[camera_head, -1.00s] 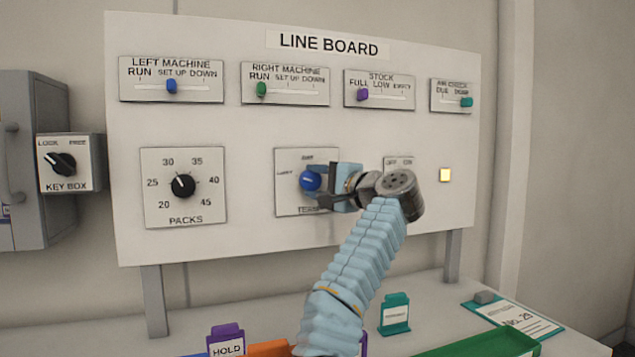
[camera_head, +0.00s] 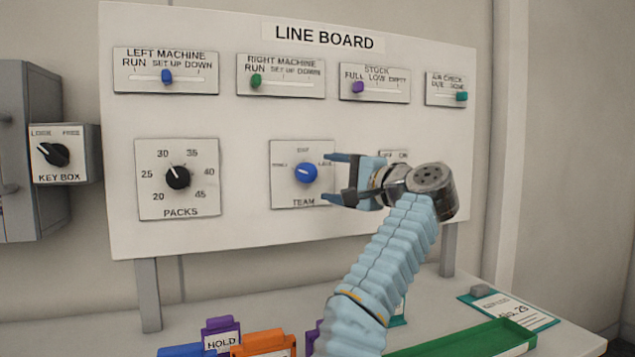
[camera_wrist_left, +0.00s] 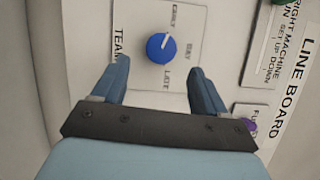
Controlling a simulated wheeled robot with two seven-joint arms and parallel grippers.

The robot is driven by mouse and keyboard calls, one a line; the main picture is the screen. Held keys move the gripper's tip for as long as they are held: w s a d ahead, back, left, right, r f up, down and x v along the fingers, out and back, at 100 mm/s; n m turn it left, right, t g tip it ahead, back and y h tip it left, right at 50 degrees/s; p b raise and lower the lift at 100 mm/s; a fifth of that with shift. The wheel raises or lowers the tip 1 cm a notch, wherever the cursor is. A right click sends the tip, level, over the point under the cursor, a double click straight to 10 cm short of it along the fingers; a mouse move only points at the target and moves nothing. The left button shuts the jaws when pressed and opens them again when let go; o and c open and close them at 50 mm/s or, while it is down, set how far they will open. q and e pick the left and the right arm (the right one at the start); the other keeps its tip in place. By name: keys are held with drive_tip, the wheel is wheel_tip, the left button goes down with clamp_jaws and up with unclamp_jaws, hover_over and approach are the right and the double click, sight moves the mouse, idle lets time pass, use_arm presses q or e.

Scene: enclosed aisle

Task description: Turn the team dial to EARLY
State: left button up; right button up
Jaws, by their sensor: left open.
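The blue team dial (camera_head: 305,173) sits on a white plate (camera_head: 283,196) marked TEAM, with EARLY at the left, a label above it and LATE at the right. Its white mark lies on the left side, toward EARLY. In the left wrist view the dial (camera_wrist_left: 160,48) shows turned sideways, its mark toward the EARLY side. My left gripper (camera_head: 330,178) is open and empty, just right of the dial in the head view. In the wrist view its fingertips (camera_wrist_left: 158,68) are apart, with the dial beyond them and untouched. My right gripper is out of view.
The line board (camera_head: 240,120) also carries a packs dial (camera_head: 178,177) and several sliders above. A key box (camera_head: 65,154) is at the left. On the bench below stand an orange holder (camera_head: 263,343), a purple HOLD tag (camera_head: 221,336) and a green tray (camera_head: 470,340).

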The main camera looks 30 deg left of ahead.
use_arm(q)
drive_tip(key=v, duration=0.7)
